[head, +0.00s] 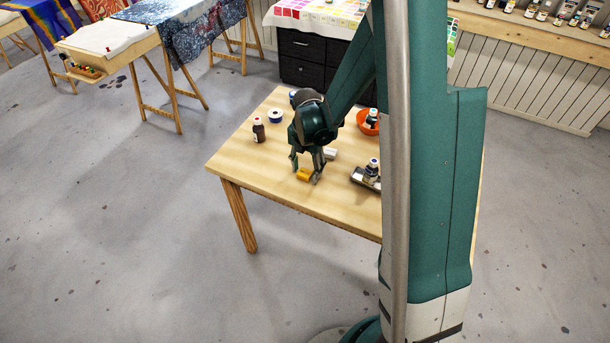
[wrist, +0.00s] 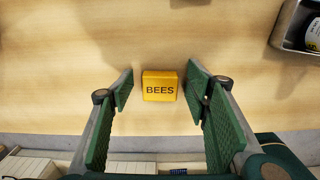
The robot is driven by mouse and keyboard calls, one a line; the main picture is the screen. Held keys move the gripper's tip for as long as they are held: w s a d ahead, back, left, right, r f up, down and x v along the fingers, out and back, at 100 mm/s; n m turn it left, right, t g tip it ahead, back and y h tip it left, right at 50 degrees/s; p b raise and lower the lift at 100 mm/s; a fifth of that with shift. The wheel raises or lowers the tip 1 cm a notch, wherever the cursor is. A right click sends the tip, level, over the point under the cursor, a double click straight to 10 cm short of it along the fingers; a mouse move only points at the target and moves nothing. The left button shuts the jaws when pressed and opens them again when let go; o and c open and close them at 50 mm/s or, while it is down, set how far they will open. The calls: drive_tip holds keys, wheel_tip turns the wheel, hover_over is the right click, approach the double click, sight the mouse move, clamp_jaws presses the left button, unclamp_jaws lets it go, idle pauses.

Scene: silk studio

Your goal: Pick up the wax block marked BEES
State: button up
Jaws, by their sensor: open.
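The wax block (wrist: 160,86) is a small yellow-orange block with BEES on its top face. It lies on the wooden table (head: 240,155). The block also shows in the head view (head: 303,175), below my gripper. My gripper (wrist: 159,90) is open, with one green finger pad on each side of the block. There is a gap between the block and each finger in the wrist view. I cannot tell from these frames how high the fingertips are above the table.
Right of the block are a white roll (head: 330,153) and a dark tray (head: 362,180) holding a bottle (head: 372,167). An orange bowl (head: 364,127) with a bottle stands farther back. The table's front left is clear.

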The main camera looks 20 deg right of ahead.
sight(306, 171)
drive_tip(key=c, duration=1)
drive_tip(key=shift+o, duration=0.2)
drive_tip(key=shift+r, duration=0.1)
wheel_tip(306, 171, up, 10)
drive_tip(key=p, duration=0.1)
idle(0.6)
